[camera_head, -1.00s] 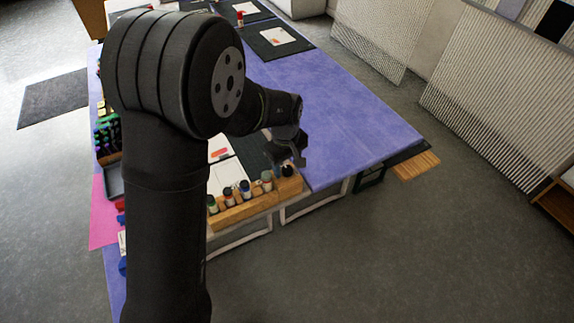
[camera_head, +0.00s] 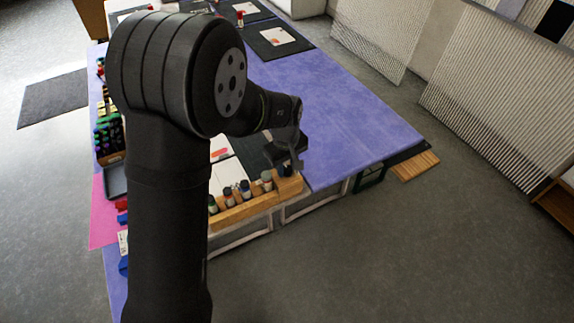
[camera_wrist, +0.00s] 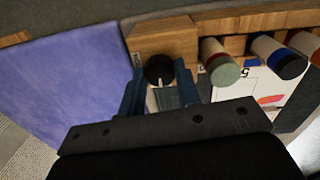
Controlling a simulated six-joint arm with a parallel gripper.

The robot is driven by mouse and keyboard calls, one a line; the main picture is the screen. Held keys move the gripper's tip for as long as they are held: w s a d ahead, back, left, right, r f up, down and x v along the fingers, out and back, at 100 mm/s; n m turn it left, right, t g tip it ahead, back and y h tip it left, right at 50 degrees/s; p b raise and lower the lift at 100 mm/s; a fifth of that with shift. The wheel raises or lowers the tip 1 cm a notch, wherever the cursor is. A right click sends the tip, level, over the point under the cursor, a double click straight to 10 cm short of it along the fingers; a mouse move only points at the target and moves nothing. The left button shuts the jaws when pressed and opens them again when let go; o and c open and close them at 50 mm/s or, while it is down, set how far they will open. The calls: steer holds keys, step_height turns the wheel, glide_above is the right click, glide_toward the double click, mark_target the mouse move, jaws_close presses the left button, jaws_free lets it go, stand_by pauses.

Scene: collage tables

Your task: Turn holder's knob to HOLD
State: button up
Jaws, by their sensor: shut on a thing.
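The wooden holder (camera_head: 248,207) stands along the table's front edge and also shows at the top of the wrist view (camera_wrist: 160,35). Its round black knob (camera_wrist: 158,69) is on the end block, with a white pointer line towards the bottom of the wrist view. A small white label beside the knob is partly hidden and too small to read. My gripper (camera_wrist: 160,88) is shut on the knob, one finger on each side. In the head view my gripper (camera_head: 288,160) is at the holder's right end and largely covers the knob.
Capped bottles (camera_wrist: 218,62) stand in the holder right beside the knob. A dark board with a white sheet (camera_head: 224,175) lies behind the holder. The purple tabletop (camera_head: 340,110) to the right is clear. A dark tray (camera_head: 116,181) and marker rack (camera_head: 108,135) are at left.

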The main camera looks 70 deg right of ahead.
mark_target(286, 167)
steer(key=m, duration=0.3)
steer(key=shift+m, duration=0.4)
steer(key=m, duration=0.4)
steer(key=shift+m, duration=0.3)
steer(key=m, duration=0.4)
steer(key=shift+d, duration=0.1)
steer(key=shift+m+y, duration=0.3)
steer(key=shift+m, duration=2.1)
steer(key=o, duration=1)
steer(key=shift+c, duration=0.2)
steer(key=shift+r, duration=0.15)
step_height(286, 167, up, 17)
steer(key=shift+w, duration=0.25)
